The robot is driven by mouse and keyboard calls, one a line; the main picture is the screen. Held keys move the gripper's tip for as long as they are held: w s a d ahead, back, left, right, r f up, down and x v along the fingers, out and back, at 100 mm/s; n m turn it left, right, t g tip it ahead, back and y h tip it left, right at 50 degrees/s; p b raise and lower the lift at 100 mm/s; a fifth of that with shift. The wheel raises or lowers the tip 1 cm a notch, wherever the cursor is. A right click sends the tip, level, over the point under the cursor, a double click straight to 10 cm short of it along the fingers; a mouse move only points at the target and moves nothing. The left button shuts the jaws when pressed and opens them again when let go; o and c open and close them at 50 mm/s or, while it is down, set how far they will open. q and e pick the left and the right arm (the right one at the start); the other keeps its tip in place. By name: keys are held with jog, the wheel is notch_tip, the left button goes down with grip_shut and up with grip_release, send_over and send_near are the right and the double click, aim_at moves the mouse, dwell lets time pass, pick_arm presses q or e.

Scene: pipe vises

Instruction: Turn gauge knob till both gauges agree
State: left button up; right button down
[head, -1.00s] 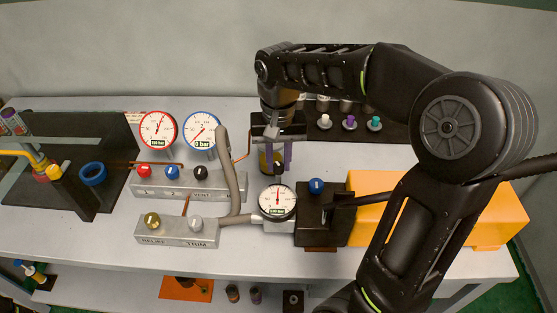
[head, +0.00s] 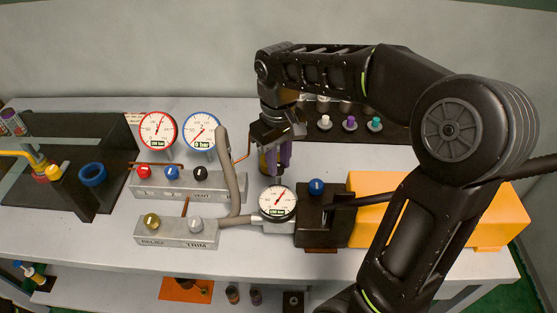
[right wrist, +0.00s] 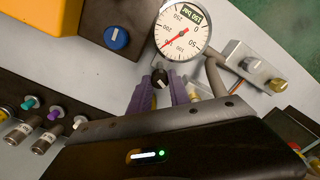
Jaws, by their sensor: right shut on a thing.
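The black-rimmed gauge (head: 277,203) stands at the middle front of the bench, its needle pointing up and right. It shows upside down in the right wrist view (right wrist: 183,29). The red-rimmed gauge (head: 158,131) at the back left has its needle up and slightly right. The blue-rimmed gauge (head: 202,132) beside it reads 0 bar. My right gripper (head: 275,167) points down just behind the black-rimmed gauge. In the right wrist view its purple fingers (right wrist: 161,92) are shut on the small black gauge knob (right wrist: 160,77). The head view hides this knob. My left gripper is not in view.
A grey block with red, blue and black knobs (head: 172,182) and a RELIEF/TRIM block (head: 176,232) stand left. A grey hose (head: 234,180) curves close to the gripper. A black block with a blue knob (head: 316,187) and a yellow box (head: 475,210) stand right.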

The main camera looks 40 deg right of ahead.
jog(key=c, duration=1.2)
grip_release()
jog(key=shift+r, duration=3.95)
